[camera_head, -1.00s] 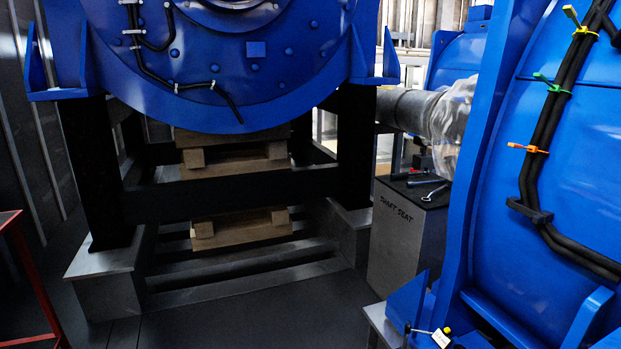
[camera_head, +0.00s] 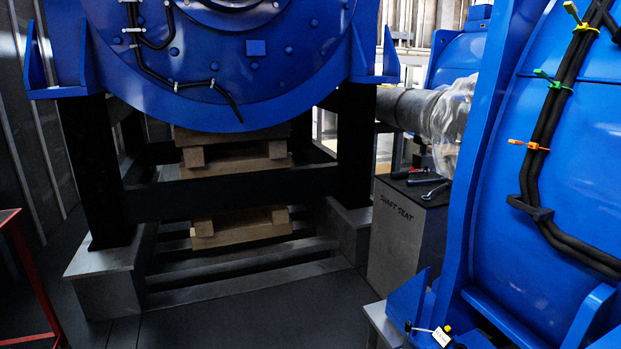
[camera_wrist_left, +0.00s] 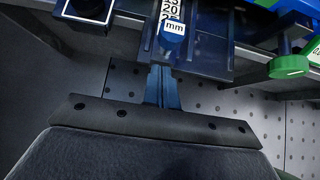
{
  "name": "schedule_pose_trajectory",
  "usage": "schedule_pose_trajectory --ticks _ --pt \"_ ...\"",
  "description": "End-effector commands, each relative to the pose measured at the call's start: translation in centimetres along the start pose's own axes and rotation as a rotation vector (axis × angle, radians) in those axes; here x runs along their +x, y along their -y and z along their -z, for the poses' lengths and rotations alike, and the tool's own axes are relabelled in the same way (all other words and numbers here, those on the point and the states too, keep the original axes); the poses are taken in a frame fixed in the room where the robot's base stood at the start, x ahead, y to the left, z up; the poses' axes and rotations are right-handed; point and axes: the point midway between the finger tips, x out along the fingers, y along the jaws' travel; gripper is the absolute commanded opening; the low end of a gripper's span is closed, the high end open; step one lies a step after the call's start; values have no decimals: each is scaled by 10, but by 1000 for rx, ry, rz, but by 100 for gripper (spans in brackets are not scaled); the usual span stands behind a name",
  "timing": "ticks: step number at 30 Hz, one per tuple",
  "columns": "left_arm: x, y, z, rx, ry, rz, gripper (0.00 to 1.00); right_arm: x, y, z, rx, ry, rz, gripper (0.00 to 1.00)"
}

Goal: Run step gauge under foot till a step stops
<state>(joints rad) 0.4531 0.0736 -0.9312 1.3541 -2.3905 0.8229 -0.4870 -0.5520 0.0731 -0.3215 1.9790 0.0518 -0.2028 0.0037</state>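The step gauge (camera_wrist_left: 172,38) shows in the left wrist view as a blue piece with a white label reading "mm" and numbers above it. My left gripper (camera_wrist_left: 163,72) has its two fingers close together, and they appear shut on the blue piece. The fingertip contact is partly hidden. In the head view, a blue machine stands at the right, with a blue foot (camera_head: 407,303) low at its left side over a grey block (camera_head: 381,322). Any gap under this foot cannot be made out. Neither gripper is in the head view.
A round blue machine (camera_head: 225,95) stands on black legs over wooden blocks (camera_head: 240,232). A grey box marked "SHAFT SEAT" (camera_head: 400,250) holds tools. A red frame (camera_head: 30,270) is at the left. The dark floor is clear. A green knob (camera_wrist_left: 288,66) and perforated plate (camera_wrist_left: 215,98) are near my left gripper.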

Motion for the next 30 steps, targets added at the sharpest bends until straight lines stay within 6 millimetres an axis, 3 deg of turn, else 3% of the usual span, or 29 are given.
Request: schedule_pose_trajectory --ticks 30 --pt "21 0 -20 0 0 0 0 3 -2 -8 0 0 0 36"
